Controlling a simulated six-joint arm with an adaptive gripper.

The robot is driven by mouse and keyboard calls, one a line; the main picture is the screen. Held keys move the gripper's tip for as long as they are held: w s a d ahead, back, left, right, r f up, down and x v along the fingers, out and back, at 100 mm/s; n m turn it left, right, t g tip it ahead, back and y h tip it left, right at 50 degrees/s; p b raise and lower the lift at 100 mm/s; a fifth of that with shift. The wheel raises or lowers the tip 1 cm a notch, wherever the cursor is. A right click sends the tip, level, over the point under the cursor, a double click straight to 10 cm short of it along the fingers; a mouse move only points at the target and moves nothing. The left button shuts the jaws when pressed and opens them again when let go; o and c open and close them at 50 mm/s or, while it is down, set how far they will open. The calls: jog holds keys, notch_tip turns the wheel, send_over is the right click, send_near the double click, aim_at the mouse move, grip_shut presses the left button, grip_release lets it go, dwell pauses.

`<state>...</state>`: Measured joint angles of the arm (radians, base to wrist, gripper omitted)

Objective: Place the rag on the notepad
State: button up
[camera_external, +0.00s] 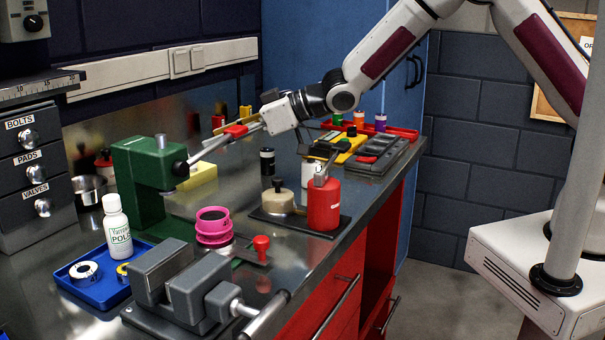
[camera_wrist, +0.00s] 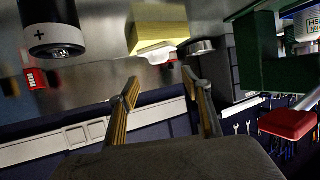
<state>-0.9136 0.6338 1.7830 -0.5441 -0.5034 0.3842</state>
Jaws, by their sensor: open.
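My gripper (camera_external: 243,116) is above the back of the bench, behind the red-gripped press lever. In the wrist view its two yellow-padded fingers (camera_wrist: 160,80) are spread apart with nothing between them. A thick yellow block (camera_external: 201,174), perhaps the notepad, lies on the bench beside the green press and partly behind it. It also shows in the wrist view (camera_wrist: 158,34). A small white, crumpled-looking thing (camera_wrist: 157,57) lies at its edge, beyond my fingertips; it may be the rag, but I cannot tell. I cannot clearly identify the rag in the external view.
The green press (camera_external: 140,180) and its lever with red grip (camera_external: 236,131) stand close to my gripper. A black-and-white cylinder (camera_external: 267,161) stands to the right. A red canister (camera_external: 323,204), pink cups (camera_external: 213,225), a blue tray (camera_external: 100,303) and a vise (camera_external: 200,296) occupy the front.

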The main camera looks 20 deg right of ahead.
jog(key=shift+v, duration=2)
jog(key=w+d+r+m+t+h, duration=0.2)
jog(key=w+d+r, duration=0.15)
jog(key=d, duration=0.55)
jog(key=w+d+r+m+t+h, duration=0.25)
jog(key=w+d, duration=0.25)
jog(key=d, duration=0.5)
jog(key=d+r+m+h, duration=0.1)
jog(key=d+r+h, duration=0.1)
jog(key=d, duration=0.7)
jog(key=d+r+m+h, duration=0.2)
jog(key=d+r, duration=0.1)
jog(key=d, duration=0.6)
jog(key=s+d+m+g+h, duration=0.1)
jog(key=s+d+m, duration=0.1)
jog(key=s+d, duration=0.45)
jog(key=s+d+m+h, duration=0.1)
jog(key=s+d+h, duration=0.15)
jog(key=d, duration=0.65)
jog(key=s+d+f+m+g, duration=0.1)
jog(key=s+d, duration=0.2)
jog(key=s, duration=0.5)
jog(key=s+d+f+m+g, duration=0.2)
jog(key=s+d, duration=0.2)
jog(key=s, duration=0.4)
jog(key=shift+s+d+f+h, duration=0.2)
jog(key=shift+s+d+h, duration=0.05)
jog(key=shift+d+h, duration=0.1)
